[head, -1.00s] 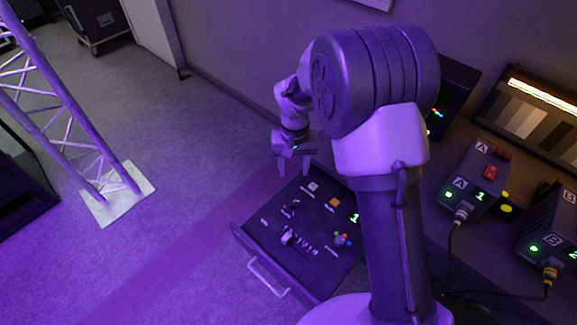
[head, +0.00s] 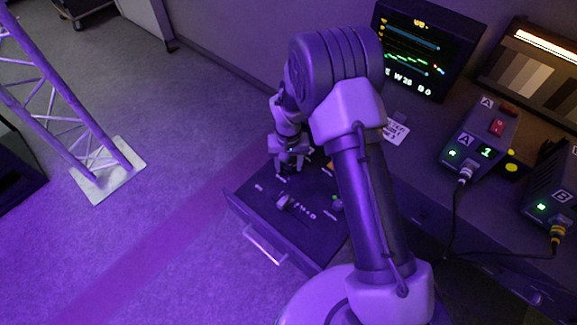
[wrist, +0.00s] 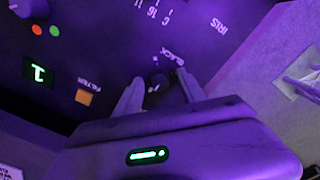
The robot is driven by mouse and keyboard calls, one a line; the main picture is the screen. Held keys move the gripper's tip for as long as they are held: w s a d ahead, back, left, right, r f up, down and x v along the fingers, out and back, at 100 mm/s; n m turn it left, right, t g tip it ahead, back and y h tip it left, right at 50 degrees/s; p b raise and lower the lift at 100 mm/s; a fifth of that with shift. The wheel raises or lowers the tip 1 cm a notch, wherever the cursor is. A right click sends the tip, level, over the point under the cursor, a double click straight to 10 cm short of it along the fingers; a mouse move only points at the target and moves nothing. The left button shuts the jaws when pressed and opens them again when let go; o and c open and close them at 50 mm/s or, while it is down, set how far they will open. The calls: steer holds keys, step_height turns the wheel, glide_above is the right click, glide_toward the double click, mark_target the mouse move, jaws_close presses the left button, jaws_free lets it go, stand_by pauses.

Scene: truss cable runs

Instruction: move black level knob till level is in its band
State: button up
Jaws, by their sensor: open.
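The black level knob (wrist: 156,82) is a small dark knob with a pale mark, beside the printed word BLACK in the wrist view. My gripper (wrist: 159,76) is open, with one finger on each side of the knob; I cannot tell whether they touch it. In the head view my gripper (head: 287,170) is low over the control panel (head: 262,205) and hides the knob. The monitor (head: 424,50) shows a green trace among horizontal lines, a small red and blue mark at right, and text that seems to read "W 28 B 0".
An orange FILTER button (wrist: 84,97), a lit "1" display (wrist: 39,72) and a large knob (wrist: 30,6) share the panel. Boxes A (head: 480,140) and B (head: 555,195) stand at right with cables. A truss (head: 75,120) stands on the open floor at left.

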steer(key=shift+c, duration=0.5)
jaws_close()
steer(key=shift+r+n+p, duration=0.1)
steer(key=shift+n+p, duration=0.45)
steer(key=shift+n, duration=1.65)
steer(key=shift+o, duration=0.5)
jaws_free()
